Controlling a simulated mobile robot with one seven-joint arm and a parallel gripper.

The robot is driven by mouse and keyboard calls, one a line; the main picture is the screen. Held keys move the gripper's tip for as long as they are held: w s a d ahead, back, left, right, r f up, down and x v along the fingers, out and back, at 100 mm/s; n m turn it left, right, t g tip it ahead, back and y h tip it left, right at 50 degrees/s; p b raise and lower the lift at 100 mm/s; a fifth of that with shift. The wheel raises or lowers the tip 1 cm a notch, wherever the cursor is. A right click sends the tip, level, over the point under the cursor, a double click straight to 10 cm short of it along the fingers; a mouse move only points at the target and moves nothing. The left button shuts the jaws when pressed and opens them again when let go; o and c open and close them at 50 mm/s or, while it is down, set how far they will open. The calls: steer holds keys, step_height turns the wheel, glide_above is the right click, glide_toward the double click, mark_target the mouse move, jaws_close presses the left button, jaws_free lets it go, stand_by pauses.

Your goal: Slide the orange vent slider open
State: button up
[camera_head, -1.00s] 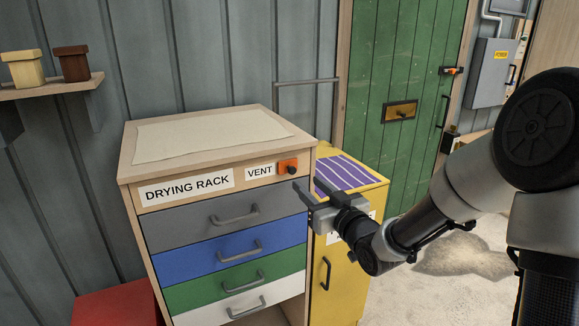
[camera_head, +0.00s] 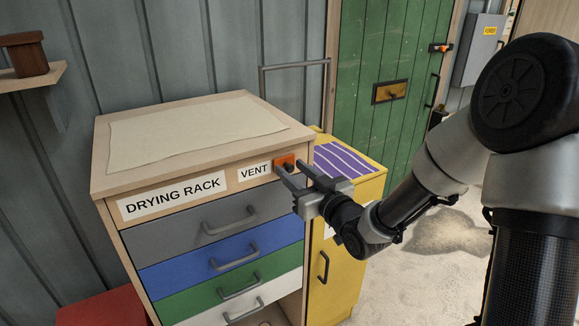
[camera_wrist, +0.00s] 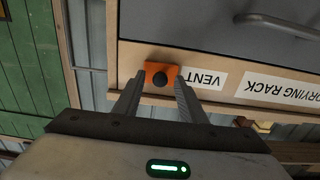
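The orange vent slider (camera_head: 284,163) is a small orange plate with a dark round knob, on the top front strip of the drying rack (camera_head: 151,173), right of the VENT label (camera_head: 254,170). My gripper (camera_head: 293,172) is open, its two fingers reaching toward the slider from the right front. In the wrist view the picture is upside down; the slider (camera_wrist: 160,75) shows between the spread fingertips (camera_wrist: 158,84), with the knob centred. I cannot tell whether the fingertips touch the plate. Part of the slider is hidden by a finger in the head view.
Below the slider are grey, blue, green and white drawers with handles. A yellow cabinet (camera_head: 345,255) with a purple striped top stands close on the right, under my wrist. A green door (camera_head: 385,70) is behind. A red box (camera_head: 105,308) sits low at the left.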

steer(key=shift+c, duration=0.3)
jaws_close()
steer(key=shift+w+d, duration=0.7)
steer(key=shift+d, duration=0.35)
steer(key=shift+w+d, duration=0.65)
steer(key=shift+d, duration=0.35)
steer(key=shift+o, duration=0.3)
jaws_free()
steer(key=shift+w, duration=0.1)
